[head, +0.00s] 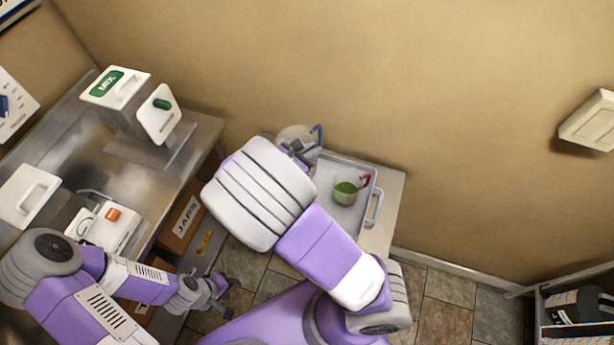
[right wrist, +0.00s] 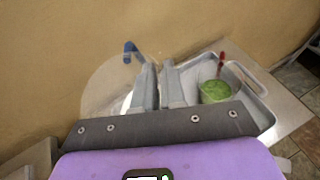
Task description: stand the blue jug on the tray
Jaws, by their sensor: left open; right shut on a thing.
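The blue jug (head: 291,131) is a clear vessel with a blue handle, near the wall at the far left end of the tray. It also shows in the right wrist view (right wrist: 104,80), large and see-through. My right gripper (head: 301,149) is shut on it; its two fingers (right wrist: 159,72) show close together over the jug's right side. I cannot tell whether the jug's base touches anything. The grey tray (head: 343,161) lies on a pale surface, partly hidden by my right arm. My left gripper (head: 226,293) is open and empty, low at the left, away from the jug.
A clear jug with green contents and a red handle (head: 346,192) stands on the tray, right of the blue jug. The tray has a raised end handle (head: 376,207). A steel bench (head: 135,178) with white boxes stands at left; a JARS carton (head: 181,218) sits below.

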